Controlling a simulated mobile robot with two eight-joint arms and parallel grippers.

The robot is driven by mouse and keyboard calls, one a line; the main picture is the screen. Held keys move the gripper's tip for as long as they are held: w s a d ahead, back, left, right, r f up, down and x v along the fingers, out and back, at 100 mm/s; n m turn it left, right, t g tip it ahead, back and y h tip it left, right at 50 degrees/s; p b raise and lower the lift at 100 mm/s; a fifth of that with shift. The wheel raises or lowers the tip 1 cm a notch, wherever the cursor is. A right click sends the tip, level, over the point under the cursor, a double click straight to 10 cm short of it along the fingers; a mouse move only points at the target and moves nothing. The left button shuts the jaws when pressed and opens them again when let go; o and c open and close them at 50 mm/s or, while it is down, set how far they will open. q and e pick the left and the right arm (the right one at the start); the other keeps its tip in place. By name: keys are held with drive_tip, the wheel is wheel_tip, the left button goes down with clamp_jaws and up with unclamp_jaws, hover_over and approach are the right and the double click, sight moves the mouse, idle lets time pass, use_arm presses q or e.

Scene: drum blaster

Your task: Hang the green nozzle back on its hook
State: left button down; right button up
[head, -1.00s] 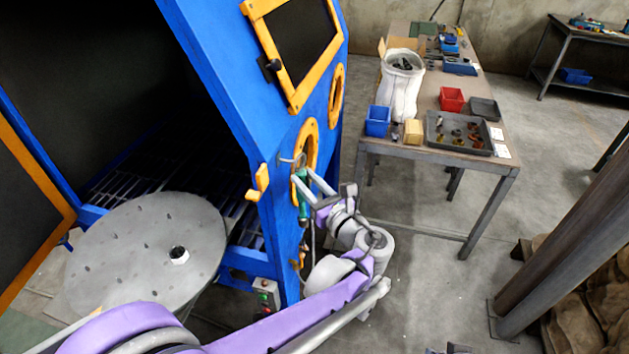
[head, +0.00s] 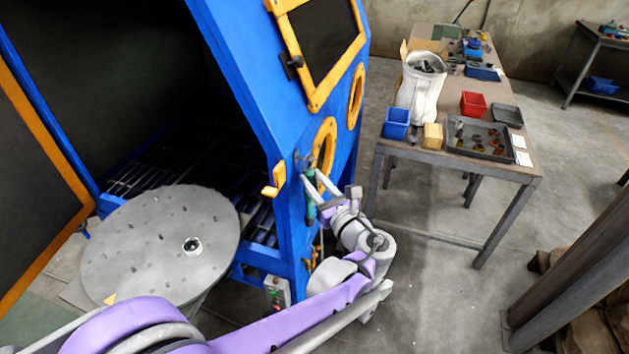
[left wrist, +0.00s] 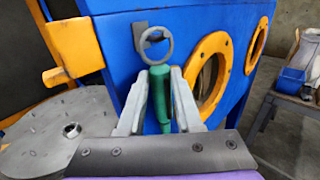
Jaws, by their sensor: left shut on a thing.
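The green nozzle (left wrist: 159,97) stands roughly upright between the two grey fingers of my left gripper (left wrist: 160,78), which is shut on it. In the head view the nozzle (head: 310,210) shows as a thin green strip, partly hidden by my left gripper (head: 315,183), beside the blue cabinet's side. The hook (left wrist: 154,47), a grey ring-like piece on a bracket, is fixed to the blue panel. The nozzle's top appears just below the ring in the left wrist view. I cannot tell whether they touch. My right gripper is out of view.
The blue blast cabinet (head: 240,60) has an orange porthole ring (head: 325,145) beside the hook and an orange latch (head: 274,180) left of it. A round grey turntable (head: 150,245) stands at left. A workbench (head: 435,158) with bins is at right, with open floor before it.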

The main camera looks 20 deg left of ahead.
use_arm(q)
drive_tip(key=c, duration=0.5)
unclamp_jaws()
